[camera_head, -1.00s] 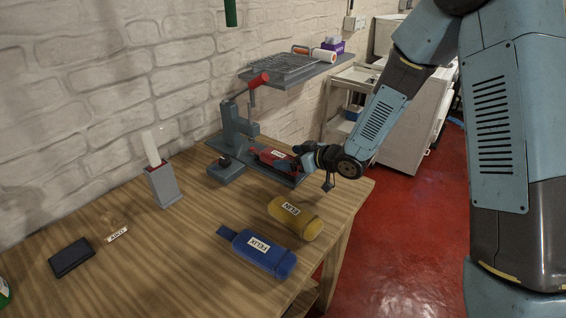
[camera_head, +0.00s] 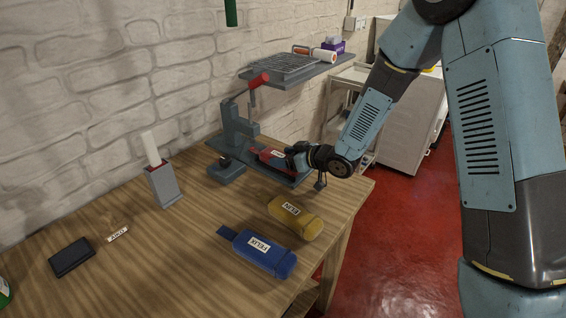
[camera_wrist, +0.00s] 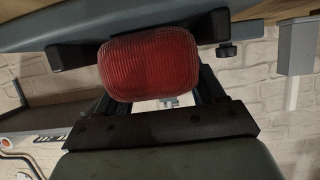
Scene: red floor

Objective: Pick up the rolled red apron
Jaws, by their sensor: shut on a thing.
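The rolled red apron (camera_head: 268,154) lies on the grey base of the press-like stand (camera_head: 234,138) at the back of the table, with a white label on it. My gripper (camera_head: 290,158) is at its right end. In the wrist view the red roll (camera_wrist: 149,65) shows end-on between the two dark fingers of my gripper (camera_wrist: 145,58), which are shut on it. Whether the roll touches the base beneath it cannot be told.
A yellow roll (camera_head: 294,217) and a blue roll (camera_head: 264,253) with name labels lie near the table's right edge. A grey holder with a white cylinder (camera_head: 163,183), a dark wallet-like item (camera_head: 71,257) and a stamp-like item stand left. A shelf (camera_head: 290,68) hangs above the stand.

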